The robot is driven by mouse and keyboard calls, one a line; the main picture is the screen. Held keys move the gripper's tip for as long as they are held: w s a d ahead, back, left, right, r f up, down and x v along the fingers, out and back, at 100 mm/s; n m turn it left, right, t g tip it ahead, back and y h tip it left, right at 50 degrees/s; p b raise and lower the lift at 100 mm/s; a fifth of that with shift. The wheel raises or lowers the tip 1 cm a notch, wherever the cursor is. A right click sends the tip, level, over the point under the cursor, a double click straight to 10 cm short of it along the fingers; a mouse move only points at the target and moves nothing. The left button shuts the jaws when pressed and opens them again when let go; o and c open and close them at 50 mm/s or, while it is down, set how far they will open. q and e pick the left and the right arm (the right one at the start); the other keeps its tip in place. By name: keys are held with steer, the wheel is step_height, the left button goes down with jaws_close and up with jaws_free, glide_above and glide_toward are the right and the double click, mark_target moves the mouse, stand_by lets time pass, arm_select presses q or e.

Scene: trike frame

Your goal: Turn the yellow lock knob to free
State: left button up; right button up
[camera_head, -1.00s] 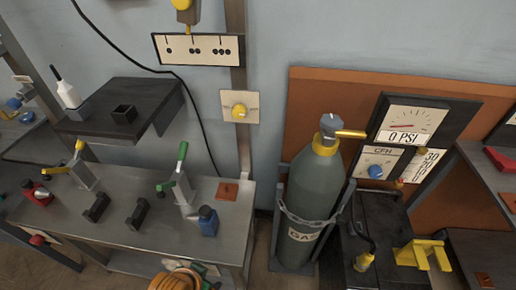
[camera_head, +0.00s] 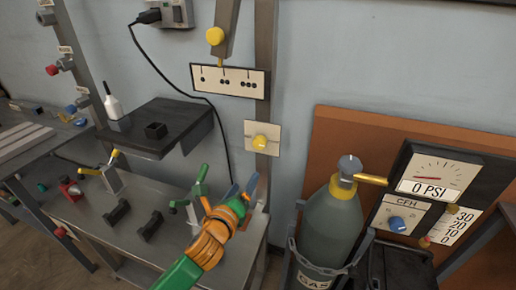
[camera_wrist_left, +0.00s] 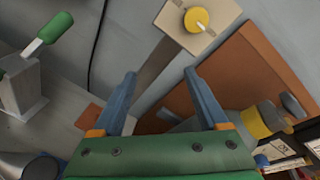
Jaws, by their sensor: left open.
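A round yellow knob (camera_head: 261,142) sits on a square cream plate (camera_head: 249,130) fixed to the grey upright post. In the left wrist view the yellow knob (camera_wrist_left: 196,19) shows at the top, with a pale bar across its face. A second yellow knob (camera_head: 215,36) is on the grey lever higher up; I cannot tell from labels which one is the lock. My left gripper (camera_head: 243,186) is open and empty, below the cream plate and above the bench's right end. Its blue fingers (camera_wrist_left: 160,73) are apart, with the knob beyond their tips. My right gripper is not in view.
A green-handled clamp (camera_head: 200,178) stands on the bench beside my left gripper. A gas cylinder (camera_head: 331,228) with a yellow-collared valve stands to the right, near a gauge panel (camera_head: 437,180). A dark shelf (camera_head: 180,118) juts out at left.

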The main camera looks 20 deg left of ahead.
mark_target(259, 145)
arm_select(q)
steer(key=w+r+m, duration=0.2)
steer(key=w, duration=0.1)
steer(key=w+r+m+t, duration=0.1)
steer(key=w+r+m, duration=0.1)
steer(key=w, duration=0.1)
steer(key=w+r+m+t+h, duration=0.1)
steer(key=w+m, duration=0.1)
steer(key=w, duration=0.2)
steer(key=shift+d+r+m+b, duration=0.3)
steer(key=shift+d+r+b, duration=0.1)
jaws_close()
